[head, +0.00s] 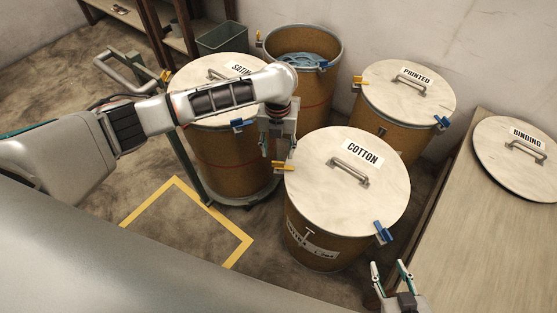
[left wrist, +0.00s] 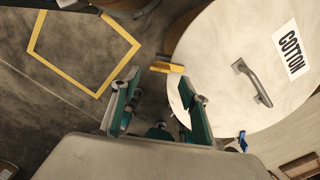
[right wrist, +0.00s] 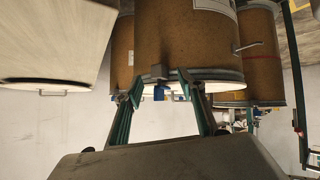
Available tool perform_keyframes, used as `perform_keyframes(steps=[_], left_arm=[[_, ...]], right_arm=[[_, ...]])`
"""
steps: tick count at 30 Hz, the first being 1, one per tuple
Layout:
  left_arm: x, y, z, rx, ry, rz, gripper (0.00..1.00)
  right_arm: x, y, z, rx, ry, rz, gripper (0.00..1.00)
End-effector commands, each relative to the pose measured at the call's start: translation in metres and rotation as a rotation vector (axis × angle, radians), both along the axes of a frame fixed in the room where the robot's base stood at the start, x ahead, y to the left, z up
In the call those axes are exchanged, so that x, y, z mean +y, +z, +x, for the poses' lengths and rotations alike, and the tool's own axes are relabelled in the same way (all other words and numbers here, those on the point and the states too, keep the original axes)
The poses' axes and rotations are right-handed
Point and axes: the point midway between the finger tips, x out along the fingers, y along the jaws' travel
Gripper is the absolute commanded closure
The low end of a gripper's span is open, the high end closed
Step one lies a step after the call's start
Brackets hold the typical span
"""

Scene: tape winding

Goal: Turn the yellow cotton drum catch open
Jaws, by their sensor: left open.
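The cotton drum (head: 310,235) has a pale round lid (head: 320,190) with a metal handle and a COTTON label. Its yellow catch (head: 283,167) sticks out from the lid's left rim, and a blue catch (head: 383,232) is at the lower right. My left gripper (head: 275,152) is open beside the rim, close to the yellow catch. In the left wrist view the yellow catch (left wrist: 167,67) lies just beyond the fingertips, apparently with nothing gripped. My right gripper (head: 391,266) is open near the blue catch, which shows between its fingers in the right wrist view (right wrist: 160,92).
The satin drum (head: 228,150) stands behind my left arm, an open drum (head: 300,45) and the printed drum (head: 405,95) further back. A bench (head: 500,240) with the binding lid (head: 515,165) is on the right. Yellow floor tape (head: 150,200) marks clear floor at left.

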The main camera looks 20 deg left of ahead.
Motion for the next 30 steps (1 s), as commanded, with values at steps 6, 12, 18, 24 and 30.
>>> perform_keyframes(steps=[6,12,18,24,30], left_arm=[[0.0,-0.043,-0.003,0.01,0.003,-0.001,0.56],[0.0,-0.059,-0.002,0.004,0.003,-0.002,0.56],[0.0,-0.06,0.0,0.0,0.003,-0.002,0.56],[0.0,-0.06,0.0,0.0,0.004,-0.002,0.71],[0.0,-0.06,0.0,0.0,0.004,-0.002,0.94]], right_arm=[[-0.004,-0.021,-0.008,0.027,0.002,-0.017,0.6],[-0.004,-0.017,-0.003,0.013,0.004,-0.02,0.6],[-0.004,-0.016,-0.001,0.007,0.005,-0.022,0.6],[-0.005,-0.015,-0.001,0.007,0.006,-0.023,0.6],[-0.005,-0.016,-0.001,0.008,0.006,-0.022,0.6]])
